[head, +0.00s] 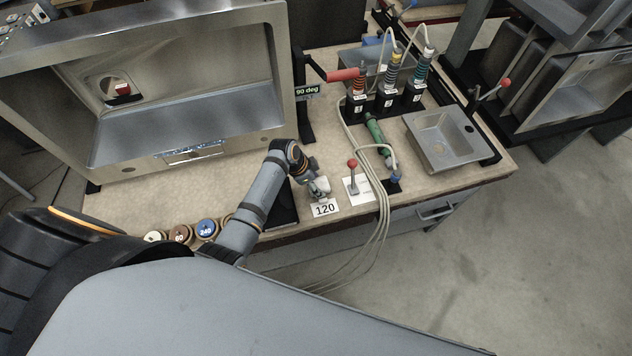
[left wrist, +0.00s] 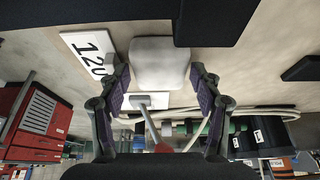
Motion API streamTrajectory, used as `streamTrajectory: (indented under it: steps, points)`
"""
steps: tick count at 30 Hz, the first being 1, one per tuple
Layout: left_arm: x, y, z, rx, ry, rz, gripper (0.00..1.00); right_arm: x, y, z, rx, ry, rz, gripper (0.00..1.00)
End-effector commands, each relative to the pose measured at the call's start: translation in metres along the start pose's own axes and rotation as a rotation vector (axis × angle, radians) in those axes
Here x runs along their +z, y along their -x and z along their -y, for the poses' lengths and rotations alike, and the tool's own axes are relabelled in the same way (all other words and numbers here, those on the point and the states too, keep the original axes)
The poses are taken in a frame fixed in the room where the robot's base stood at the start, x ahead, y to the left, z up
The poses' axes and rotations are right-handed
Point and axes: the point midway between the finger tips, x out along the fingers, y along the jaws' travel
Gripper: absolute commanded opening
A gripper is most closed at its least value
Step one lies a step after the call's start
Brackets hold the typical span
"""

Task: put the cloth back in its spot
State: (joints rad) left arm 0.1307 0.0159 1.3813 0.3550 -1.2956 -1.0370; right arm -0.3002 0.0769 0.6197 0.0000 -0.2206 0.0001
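A small white block-like piece, which may be the folded cloth (left wrist: 160,62), lies on the worktop just beyond my left fingertips in the left wrist view. In the head view the same white piece (head: 321,185) shows at the tip of my left gripper (head: 309,178), behind the white 120 card (head: 324,208). In the left wrist view my left gripper (left wrist: 160,76) is open, with one purple-padded finger toward each side of the white piece. I cannot tell whether the fingers touch it. My right gripper is not in view.
A red-knobbed lever (head: 352,170) stands on a white plate just right of the gripper, with pale hoses beside it. A black pad (head: 284,207) lies left of the card. Several round discs (head: 207,229) line the front edge.

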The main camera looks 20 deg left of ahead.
Motion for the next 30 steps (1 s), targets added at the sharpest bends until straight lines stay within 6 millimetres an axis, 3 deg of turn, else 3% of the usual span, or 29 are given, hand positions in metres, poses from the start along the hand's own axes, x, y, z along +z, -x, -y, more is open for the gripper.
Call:
streamTrajectory:
  steps: [9,21,25,30]
  points:
    - [-0.001,0.008,0.001,-0.002,0.000,0.000,0.65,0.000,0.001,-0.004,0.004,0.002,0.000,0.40]
    - [0.000,0.097,0.001,-0.003,-0.003,0.001,0.65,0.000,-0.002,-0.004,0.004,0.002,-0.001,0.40]
    - [0.000,0.114,0.001,-0.002,-0.001,0.000,0.65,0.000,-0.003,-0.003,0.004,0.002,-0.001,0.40]
    - [-0.001,0.122,0.000,0.000,0.000,0.000,0.65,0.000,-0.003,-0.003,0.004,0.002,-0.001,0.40]
